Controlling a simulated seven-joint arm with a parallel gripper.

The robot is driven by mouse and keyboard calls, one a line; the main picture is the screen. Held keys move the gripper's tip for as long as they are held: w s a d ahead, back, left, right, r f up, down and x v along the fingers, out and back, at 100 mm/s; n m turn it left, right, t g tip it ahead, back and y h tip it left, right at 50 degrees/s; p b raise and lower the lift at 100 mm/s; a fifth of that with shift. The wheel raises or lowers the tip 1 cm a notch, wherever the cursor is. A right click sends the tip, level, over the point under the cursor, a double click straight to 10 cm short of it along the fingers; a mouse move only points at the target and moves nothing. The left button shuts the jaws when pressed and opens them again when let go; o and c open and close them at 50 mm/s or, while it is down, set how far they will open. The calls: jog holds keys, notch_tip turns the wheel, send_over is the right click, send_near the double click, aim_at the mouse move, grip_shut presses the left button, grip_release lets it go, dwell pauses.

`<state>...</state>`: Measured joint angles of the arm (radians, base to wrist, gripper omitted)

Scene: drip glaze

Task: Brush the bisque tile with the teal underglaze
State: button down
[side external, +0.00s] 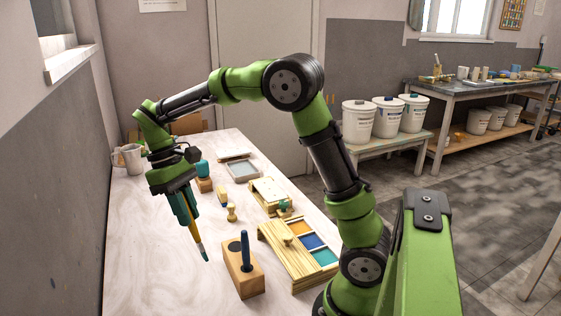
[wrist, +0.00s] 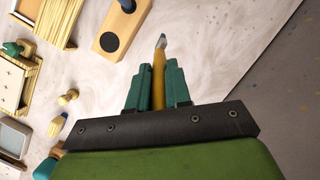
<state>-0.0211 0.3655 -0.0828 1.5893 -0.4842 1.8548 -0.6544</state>
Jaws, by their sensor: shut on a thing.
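My gripper (side external: 188,218) is shut on a brush (side external: 196,238) with a yellow handle. The brush hangs tip down and slightly tilted, in the air over the pale table. The wrist view also shows the brush (wrist: 158,66) between the teal fingers of my gripper (wrist: 158,82). A wooden tray (side external: 283,262) has orange, blue and teal (side external: 324,257) squares, to the right of the brush. A cream tile-like slab (side external: 268,188) lies on a wooden frame behind the tray; I cannot tell for certain that it is the bisque tile.
A wooden block (side external: 239,279) with an empty dark hole and an upright blue handle (side external: 245,250) stands near the brush. Small wooden knobbed tools (side external: 232,212), a grey-topped tray (side external: 243,170) and a mug (side external: 130,157) stand farther back. The table's front left is clear.

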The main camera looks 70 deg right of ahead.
dwell(0.5)
jog(key=shift+s+d+r+t+h, duration=0.2)
jog(key=shift+s+d+r+t, duration=0.75)
jog(key=shift+d, duration=5.25)
jog(key=shift+s+d+r+t+h, duration=0.25)
jog(key=shift+s+d+r, duration=1.25)
jog(key=shift+d, duration=4.75)
jog(key=shift+s+d+r+t+h, duration=0.15)
jog(key=shift+s+d+r+t, duration=1.1)
jog(key=shift+d, duration=4.95)
jog(key=shift+g, duration=0.55)
jog(key=shift+s+f, duration=0.2)
jog(key=shift+f, duration=1.25)
jog(key=shift+s+f, duration=0.2)
jog(key=shift+f, duration=1.2)
